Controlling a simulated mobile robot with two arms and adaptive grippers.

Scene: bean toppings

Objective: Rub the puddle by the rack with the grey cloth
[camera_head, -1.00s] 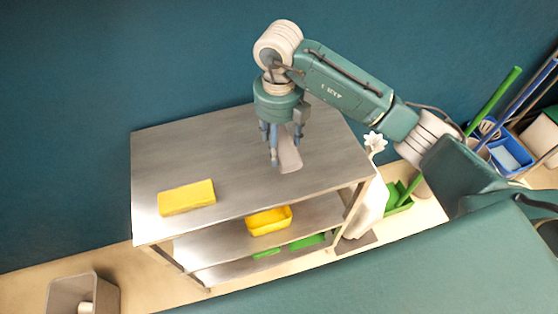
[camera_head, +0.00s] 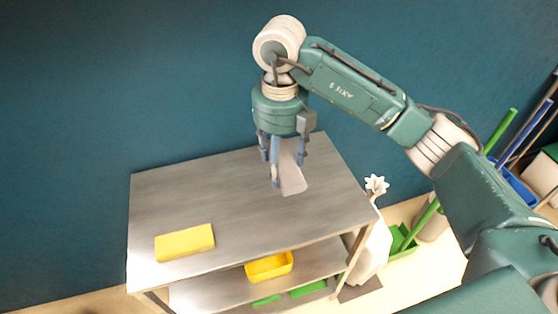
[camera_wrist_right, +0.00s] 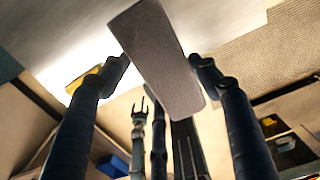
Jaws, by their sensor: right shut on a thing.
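My right gripper (camera_head: 288,166) is shut on the grey cloth (camera_head: 292,180), a flat, pale grey piece hanging down between the fingers. In the head view the cloth overlaps the back right part of the metal table top; I cannot tell whether it touches. In the right wrist view the cloth (camera_wrist_right: 160,60) sits between the two near fingertips. No puddle can be made out on the table or floor. Long-handled tools (camera_head: 535,125) stand at the right edge, perhaps by the rack, which I cannot pick out clearly. My left gripper does not show.
The metal table (camera_head: 215,205) has a yellow block (camera_head: 184,242) at its front left. A yellow tub (camera_head: 269,266) and green items (camera_head: 308,288) are on lower shelves. A white bag-like thing (camera_head: 372,250) hangs at its right, near a green bin (camera_head: 402,242). The table's middle is clear.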

